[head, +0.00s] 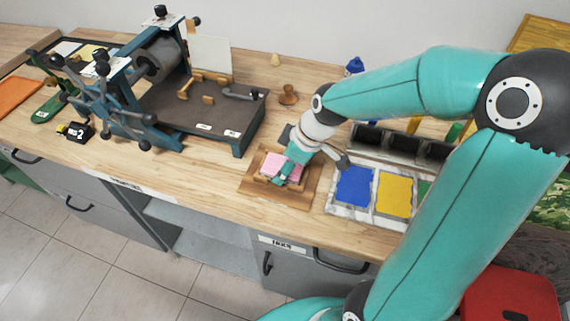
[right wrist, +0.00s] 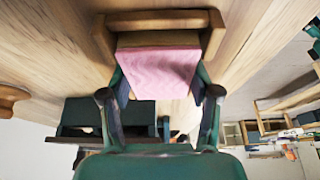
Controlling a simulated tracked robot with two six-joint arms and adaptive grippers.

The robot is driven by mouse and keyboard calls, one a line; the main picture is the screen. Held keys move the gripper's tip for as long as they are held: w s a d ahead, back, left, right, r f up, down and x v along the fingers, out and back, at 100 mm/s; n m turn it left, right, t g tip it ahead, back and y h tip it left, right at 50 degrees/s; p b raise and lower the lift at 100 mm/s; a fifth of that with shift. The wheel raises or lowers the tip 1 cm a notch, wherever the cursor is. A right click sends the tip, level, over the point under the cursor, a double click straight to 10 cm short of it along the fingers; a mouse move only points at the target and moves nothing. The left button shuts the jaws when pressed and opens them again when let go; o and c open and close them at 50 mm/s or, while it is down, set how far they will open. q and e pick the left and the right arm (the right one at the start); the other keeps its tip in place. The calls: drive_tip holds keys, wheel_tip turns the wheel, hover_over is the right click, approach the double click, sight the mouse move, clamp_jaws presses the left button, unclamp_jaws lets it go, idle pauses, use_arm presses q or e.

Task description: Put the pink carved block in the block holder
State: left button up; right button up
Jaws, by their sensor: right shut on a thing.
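The pink carved block (head: 270,163) is at the wooden block holder (head: 247,187) on the bench, partly hidden by my right gripper (head: 284,174). In the right wrist view the pink face of the block (right wrist: 160,68) shows between the two fingers of the right gripper (right wrist: 162,85), which is shut on it. The holder's raised wooden rim (right wrist: 160,20) runs along the block's far edge and around its corners. The block appears to lie within the rim; I cannot tell whether it rests on the holder's floor. My left gripper is not in view.
A printing press (head: 165,90) with a dark bed stands left of the holder. A stone slab (head: 335,205) with blue and yellow ink patches lies close on the right, dark bins (head: 405,146) behind it. A wooden knob-handled tool (head: 288,95) stands behind. The bench's front edge is near.

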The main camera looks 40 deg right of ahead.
drive_tip(key=o, duration=1.3)
drive_tip(key=shift+c, duration=0.2)
drive_tip(key=shift+r, duration=0.15)
drive_tip(key=shift+r+p, duration=2.85)
drive_tip(key=shift+r, duration=1.05)
